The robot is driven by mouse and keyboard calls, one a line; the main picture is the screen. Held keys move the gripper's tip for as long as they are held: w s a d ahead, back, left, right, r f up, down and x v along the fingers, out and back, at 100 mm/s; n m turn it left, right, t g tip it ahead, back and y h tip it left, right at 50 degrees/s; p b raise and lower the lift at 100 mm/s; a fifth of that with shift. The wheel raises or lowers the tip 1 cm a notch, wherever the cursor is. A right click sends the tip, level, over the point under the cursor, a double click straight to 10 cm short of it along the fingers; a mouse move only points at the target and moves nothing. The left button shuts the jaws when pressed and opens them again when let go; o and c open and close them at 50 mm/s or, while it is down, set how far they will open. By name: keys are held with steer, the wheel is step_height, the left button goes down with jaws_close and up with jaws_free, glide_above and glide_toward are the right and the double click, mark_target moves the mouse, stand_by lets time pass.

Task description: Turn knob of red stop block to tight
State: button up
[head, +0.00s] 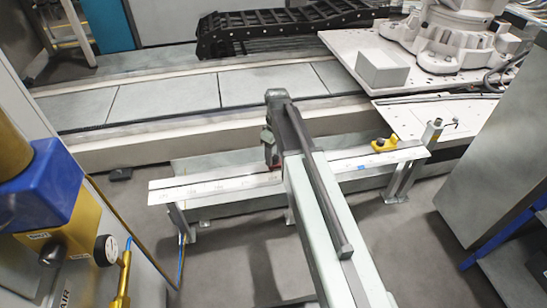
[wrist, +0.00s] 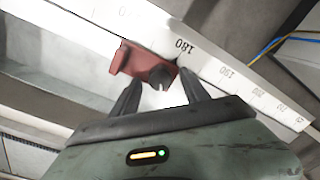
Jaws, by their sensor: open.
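The red stop block (wrist: 143,58) sits on the edge of the white numbered rail (wrist: 215,66), beside the 180 mark, in the wrist view. Its dark round knob (wrist: 161,77) sticks out toward my gripper (wrist: 160,84). The two dark fingers are apart, one on each side of the knob. I cannot tell whether either finger touches it. In the head view my arm reaches over the rail (head: 205,187) and hides most of the block. The knob does not show there.
A yellow block (head: 384,144) sits on the rail's right part, near a blue mark (head: 361,168). A gauge (head: 106,250) and blue-and-yellow equipment stand at front left. A grey cabinet (head: 495,150) stands at right. Grey floor (head: 235,258) is open in front of the rail.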

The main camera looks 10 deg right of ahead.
jaws_close()
steer(key=shift+m, duration=0.3)
steer(key=m, duration=0.5)
steer(key=shift+m, duration=0.3)
steer(key=m, duration=0.5)
steer(key=shift+d+t, duration=0.1)
steer(key=shift+t, duration=0.2)
steer(key=m, duration=0.6)
steer(key=shift+s+m, duration=0.1)
steer(key=shift+m, duration=0.3)
steer(key=m, duration=0.5)
steer(key=shift+m, duration=0.3)
